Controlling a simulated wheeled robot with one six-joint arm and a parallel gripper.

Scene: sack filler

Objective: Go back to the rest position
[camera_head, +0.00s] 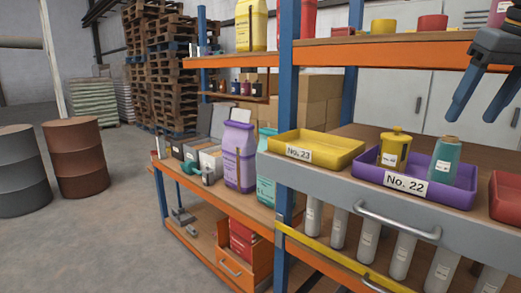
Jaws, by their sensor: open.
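My gripper (473,118) hangs at the upper right of the head view, its dark blue-grey fingers spread and pointing down. Nothing shows between the fingers. It is in front of the orange-edged upper shelf, above the purple tray (470,196) marked No. 22. In that tray stand a yellow container (395,152) and a teal bottle (442,162). The arm behind the gripper is mostly cut off by the picture's right edge.
A yellow tray (350,160) marked No. 23 looks empty. A red tray (507,195) is cut off at right. A grey front with a handle (398,222) lies below the trays. A blue post (288,100) stands left. Drums (75,157) and open floor lie farther left.

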